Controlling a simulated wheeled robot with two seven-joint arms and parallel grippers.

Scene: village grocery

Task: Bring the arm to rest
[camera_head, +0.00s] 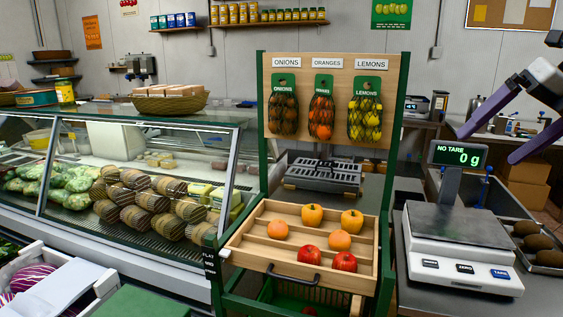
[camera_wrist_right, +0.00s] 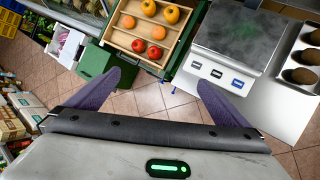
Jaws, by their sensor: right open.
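The arm behind the gripper is mostly cut off by the frame. My left gripper does not show in either view.
A wooden tray (camera_head: 241,249) holds yellow, orange and red produce in pairs. A scale (camera_head: 456,239) reading 0 g stands right of it; its display (camera_head: 459,155) rises near my gripper. A glass counter (camera_head: 110,128) stands left. Dark round items (camera_head: 538,242) lie at far right.

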